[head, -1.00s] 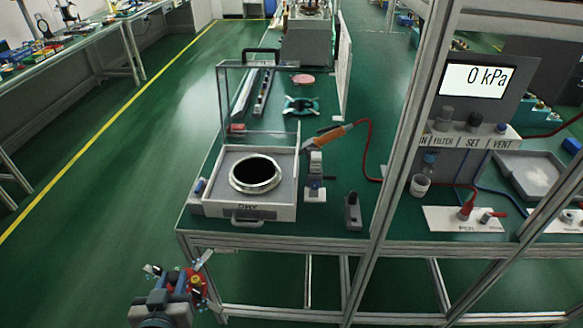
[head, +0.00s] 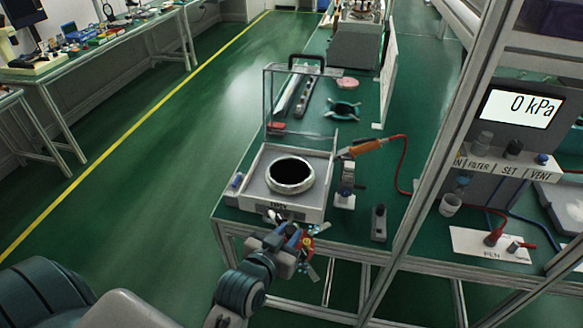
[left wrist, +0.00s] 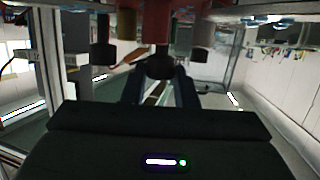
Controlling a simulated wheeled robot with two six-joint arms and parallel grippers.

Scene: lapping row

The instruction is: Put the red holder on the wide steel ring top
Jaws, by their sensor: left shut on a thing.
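The wide steel ring (head: 290,176) has a bright metal rim around a black opening. It sits in the white tray box (head: 262,207) on the green bench top. My left gripper (head: 292,236) is at the front edge of the bench, in front of the tray box and lower than the ring. It is shut on the red holder (head: 308,241), a small red piece with a yellow spot and pale metal parts sticking out. In the left wrist view the holder's red body (left wrist: 155,22) hangs at the top between dark rounded feet. My right gripper is not in view.
A clear upright panel with a black handle (head: 308,60) stands behind the tray box. An orange pen tool (head: 362,148) on a stand (head: 346,185) is close on the right. A metal frame post rises further right, by the pressure display (head: 521,107).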

